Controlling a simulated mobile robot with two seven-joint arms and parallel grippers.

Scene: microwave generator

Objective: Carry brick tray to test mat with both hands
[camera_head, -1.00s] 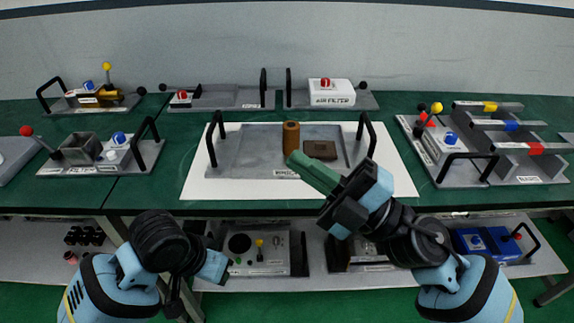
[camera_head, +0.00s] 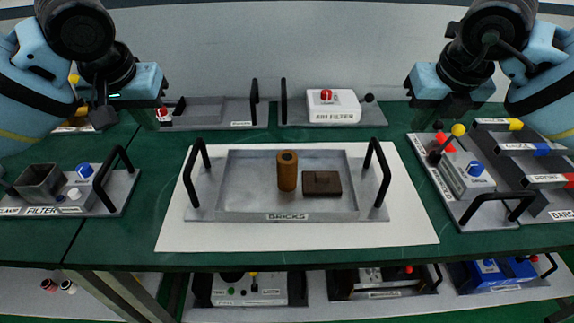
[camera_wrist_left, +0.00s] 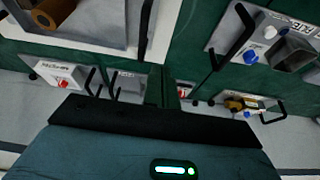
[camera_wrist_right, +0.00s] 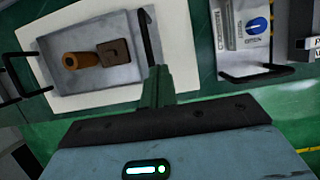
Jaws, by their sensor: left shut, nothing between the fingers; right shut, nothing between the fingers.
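The grey brick tray (camera_head: 245,205), labelled BRICKS, rests on the white test mat (camera_head: 300,235) with mat showing around it. It holds an upright brown cylinder (camera_head: 287,172) and a dark brown block (camera_head: 322,184). Its black left handle (camera_head: 189,168) and right handle (camera_head: 384,175) stand up free. My left gripper (camera_head: 148,118) is shut and empty, raised to the upper left of the tray. My right gripper (camera_head: 439,115) is shut and empty, raised to its upper right; its green fingers (camera_wrist_right: 155,88) show in the right wrist view. Neither gripper touches the tray.
A filter tray (camera_head: 110,195) stands left of the mat, and a tray with colored-ended bars (camera_head: 465,200) stands right. A white air filter box (camera_head: 333,106) and another tray (camera_head: 205,110) are behind. A lower shelf (camera_head: 320,302) holds more trays.

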